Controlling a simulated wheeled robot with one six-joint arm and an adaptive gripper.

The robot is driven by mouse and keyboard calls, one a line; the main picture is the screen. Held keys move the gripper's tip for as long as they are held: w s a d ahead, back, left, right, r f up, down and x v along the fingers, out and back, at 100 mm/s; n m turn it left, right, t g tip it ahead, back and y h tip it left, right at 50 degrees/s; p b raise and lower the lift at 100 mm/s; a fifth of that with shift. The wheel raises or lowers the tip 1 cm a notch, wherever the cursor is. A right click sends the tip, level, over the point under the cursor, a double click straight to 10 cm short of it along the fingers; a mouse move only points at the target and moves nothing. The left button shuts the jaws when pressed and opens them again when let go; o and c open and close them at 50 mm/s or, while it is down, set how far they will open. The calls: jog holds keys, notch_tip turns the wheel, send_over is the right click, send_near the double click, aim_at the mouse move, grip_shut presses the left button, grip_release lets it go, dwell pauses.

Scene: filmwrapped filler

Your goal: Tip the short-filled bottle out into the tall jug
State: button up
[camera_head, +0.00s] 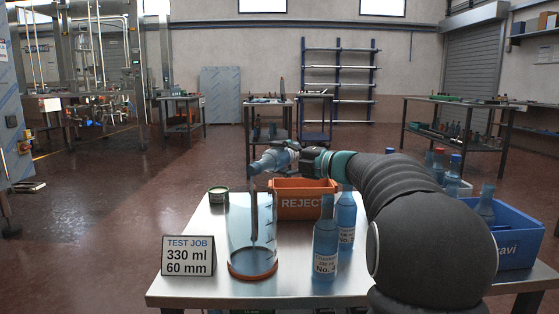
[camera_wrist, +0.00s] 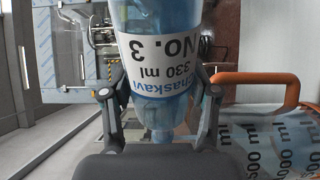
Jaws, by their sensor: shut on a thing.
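My gripper (camera_head: 292,150) is shut on the blue bottle (camera_head: 268,161), held tilted above the tall jug. In the wrist view, my gripper (camera_wrist: 160,92) grasps this bottle (camera_wrist: 155,22), whose upside-down label reads No. 3, 330 ml. The tall jug (camera_head: 240,228) is clear blue with an orange base and stands upright on the table. Its ml markings show in the wrist view (camera_wrist: 268,140), with an orange bar beside them. A dark upright streak shows below the bottle and in the jug; I cannot tell whether it is liquid or the jug's handle.
The steel table (camera_head: 200,290) bears a TEST JOB sign (camera_head: 188,256), a small green tin (camera_head: 218,195) and an orange REJECT crate (camera_head: 290,208). A blue crate (camera_head: 515,235) with bottles is at right.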

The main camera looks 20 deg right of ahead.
jog(key=shift+s+a+r+n+b, duration=0.15)
jog(key=shift+r+n+b, duration=0.25)
jog(key=shift+n+b, duration=0.35)
jog(key=shift+a+r+n, duration=0.15)
jog(key=shift+r+n, duration=0.4)
jog(key=shift+s+r+n, duration=0.15)
jog(key=shift+r+n, duration=0.15)
dwell(1.7)
